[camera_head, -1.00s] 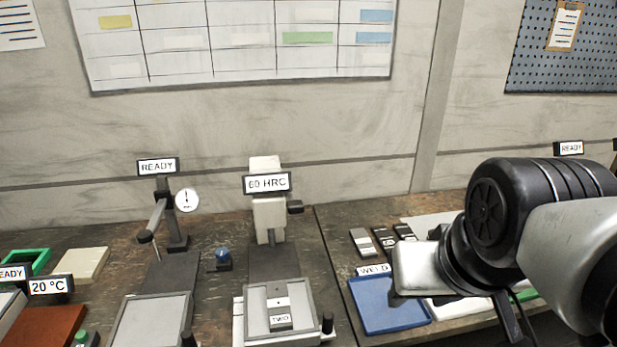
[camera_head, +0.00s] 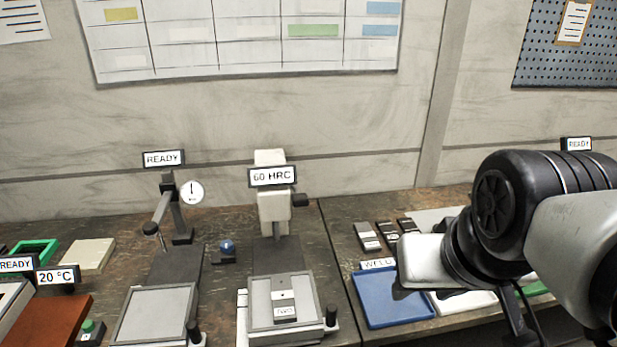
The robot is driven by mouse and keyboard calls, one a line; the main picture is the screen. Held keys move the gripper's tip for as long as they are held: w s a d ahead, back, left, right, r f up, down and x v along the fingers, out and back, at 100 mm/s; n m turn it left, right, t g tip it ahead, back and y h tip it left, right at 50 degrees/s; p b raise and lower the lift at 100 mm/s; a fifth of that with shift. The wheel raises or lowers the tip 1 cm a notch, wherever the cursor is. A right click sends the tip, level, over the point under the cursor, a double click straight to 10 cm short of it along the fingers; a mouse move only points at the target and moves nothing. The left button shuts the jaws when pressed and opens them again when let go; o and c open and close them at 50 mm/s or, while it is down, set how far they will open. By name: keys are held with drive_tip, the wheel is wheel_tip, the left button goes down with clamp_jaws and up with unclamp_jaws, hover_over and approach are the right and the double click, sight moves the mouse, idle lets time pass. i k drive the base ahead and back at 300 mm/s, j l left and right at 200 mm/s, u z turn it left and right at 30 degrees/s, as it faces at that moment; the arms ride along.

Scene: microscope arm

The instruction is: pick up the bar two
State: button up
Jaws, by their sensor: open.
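Bar two (camera_head: 284,297) is a small, light grey bar with a dark-edged tag that seems to read TWO. It lies on the square grey plate (camera_head: 259,317) of the stand with the 60 HRC sign (camera_head: 272,176). My gripper (camera_head: 425,262) is at the right, over the back right corner of the blue WELD tray, well to the right of the bar and apart from it. It is open and nothing shows in it. Its fingers are hard to make out from this angle.
Several small grey and black bars (camera_head: 368,237) lie behind the blue tray (camera_head: 392,298). A stand with a dial (camera_head: 191,192) and READY sign is left of the 60 HRC stand. A small blue-topped knob (camera_head: 226,246) stands between them. A dark post (camera_head: 331,316) rises beside the plate.

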sight(283, 307)
drive_tip(key=j+z, duration=0.65)
